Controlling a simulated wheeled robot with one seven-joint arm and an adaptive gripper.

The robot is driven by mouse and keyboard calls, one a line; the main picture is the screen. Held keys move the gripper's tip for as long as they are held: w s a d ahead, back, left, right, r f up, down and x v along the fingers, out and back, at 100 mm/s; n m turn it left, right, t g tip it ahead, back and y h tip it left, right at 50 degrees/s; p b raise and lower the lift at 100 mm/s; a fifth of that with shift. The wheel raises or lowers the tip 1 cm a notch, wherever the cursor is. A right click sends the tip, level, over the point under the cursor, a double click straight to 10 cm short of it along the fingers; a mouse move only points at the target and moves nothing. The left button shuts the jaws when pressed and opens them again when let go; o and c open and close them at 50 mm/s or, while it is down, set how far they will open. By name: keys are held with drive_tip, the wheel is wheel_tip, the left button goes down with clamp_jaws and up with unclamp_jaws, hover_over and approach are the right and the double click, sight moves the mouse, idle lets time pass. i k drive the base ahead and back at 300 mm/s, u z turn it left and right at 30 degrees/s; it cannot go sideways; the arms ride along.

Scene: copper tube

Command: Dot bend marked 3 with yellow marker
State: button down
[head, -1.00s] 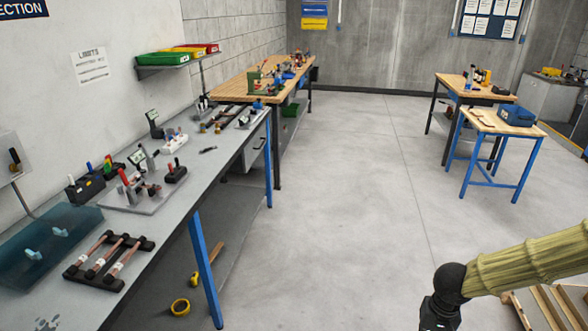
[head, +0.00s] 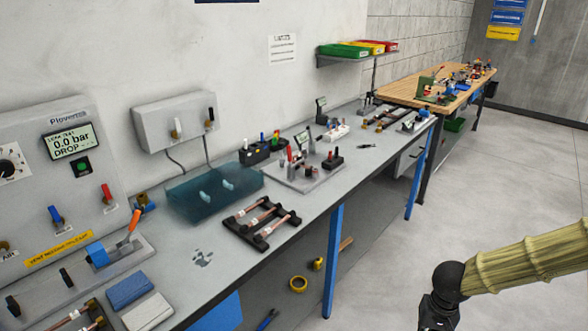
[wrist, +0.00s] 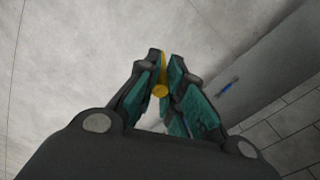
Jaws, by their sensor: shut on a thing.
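My gripper (wrist: 163,82) is shut on a slim yellow thing with a rounded end, which looks like the yellow marker (wrist: 160,90). In the wrist view it is over bare floor, apart from any tube. In the head view my arm is at the lower right, and the fingertips are out of frame. Copper tubes with white tags lie across a black rack (head: 262,241) on the grey bench (head: 232,275). More copper tubes (head: 72,318) show at the bottom left edge. The numbers on the tags are too small to read, so I cannot tell which bend is 3.
A black pen holder (head: 256,155), a grey fixture plate (head: 305,178) and a teal clear box (head: 190,205) stand on the bench. A leak-test panel (head: 60,190) is at left. Floor at right is open.

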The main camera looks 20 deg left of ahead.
sight(255, 160)
drive_tip(key=u, duration=0.75)
drive_tip(key=i, duration=0.35)
